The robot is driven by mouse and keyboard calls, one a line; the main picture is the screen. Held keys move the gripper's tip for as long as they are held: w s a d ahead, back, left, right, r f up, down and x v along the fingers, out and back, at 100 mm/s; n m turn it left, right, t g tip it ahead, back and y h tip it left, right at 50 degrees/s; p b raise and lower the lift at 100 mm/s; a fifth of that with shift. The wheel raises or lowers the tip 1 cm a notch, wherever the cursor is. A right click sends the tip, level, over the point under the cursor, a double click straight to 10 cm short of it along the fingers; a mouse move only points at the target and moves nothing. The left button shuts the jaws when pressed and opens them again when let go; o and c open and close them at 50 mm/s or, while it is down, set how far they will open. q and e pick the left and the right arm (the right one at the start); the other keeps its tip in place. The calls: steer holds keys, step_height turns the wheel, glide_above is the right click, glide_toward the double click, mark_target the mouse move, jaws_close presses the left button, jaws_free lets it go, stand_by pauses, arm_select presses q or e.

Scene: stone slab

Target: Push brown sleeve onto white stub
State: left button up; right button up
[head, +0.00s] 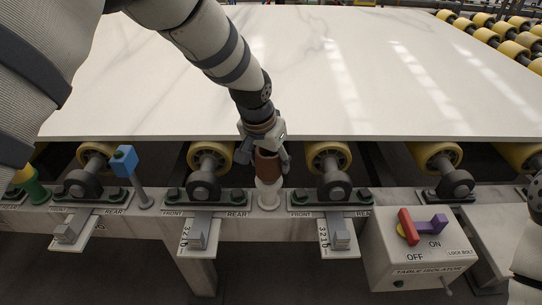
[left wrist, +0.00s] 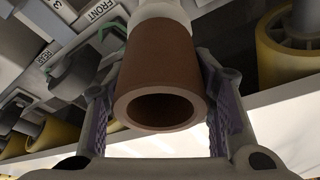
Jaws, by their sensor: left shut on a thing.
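The brown sleeve (head: 268,165) stands upright at the machine's front rail, directly above the white stub (head: 268,192). Its lower end meets the stub; I cannot tell how far it sits over it. My left gripper (head: 266,158) comes from above and is shut on the sleeve, one finger on each side. In the left wrist view the sleeve (left wrist: 157,60) lies between the purple-padded fingers of the gripper (left wrist: 160,125), its open end towards the camera and dark inside. The white stub (left wrist: 162,10) shows beyond its far end. My right gripper is not in view.
A pale stone slab (head: 300,75) lies on yellow rollers (head: 328,156) behind the sleeve. Bearing blocks (head: 334,186) flank the stub. A blue-headed post (head: 124,160) stands left; a switch box (head: 418,245) with red and purple handles stands right.

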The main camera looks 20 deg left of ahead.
arm_select(q)
steer(key=shift+f, duration=1.1)
steer(key=o, duration=1.3)
steer(key=v, duration=1.2)
steer(key=shift+s, duration=0.15)
